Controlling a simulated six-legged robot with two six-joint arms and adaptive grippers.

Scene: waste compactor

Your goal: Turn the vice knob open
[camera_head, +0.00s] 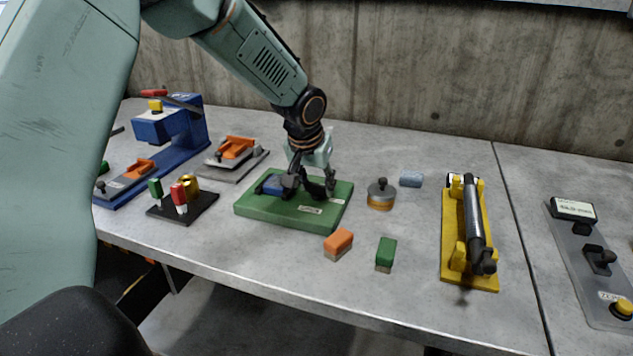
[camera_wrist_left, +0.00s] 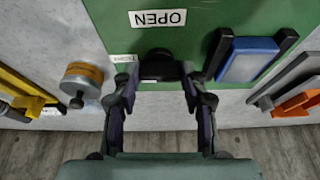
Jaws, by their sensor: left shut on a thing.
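The vice is a green base plate (camera_head: 290,218) on the table, with a blue block (camera_head: 273,187) between dark jaws at its left part. The wrist view shows the green plate (camera_wrist_left: 130,40) with an "OPEN" label and the blue block (camera_wrist_left: 248,60). The black vice knob (camera_wrist_left: 160,67) sits at the plate's edge. My left gripper (camera_wrist_left: 158,95) has its fingers on either side of the knob and is shut on it. In the head view my left gripper (camera_head: 315,190) comes down over the plate and hides the knob. My right gripper is out of view.
A round tin (camera_head: 381,196), a grey-blue block (camera_head: 411,179), an orange block (camera_head: 338,243) and a green block (camera_head: 386,254) lie right of the plate. A yellow fixture (camera_head: 468,240) stands further right. A blue press (camera_head: 170,140) and a dark peg board (camera_head: 183,207) are left.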

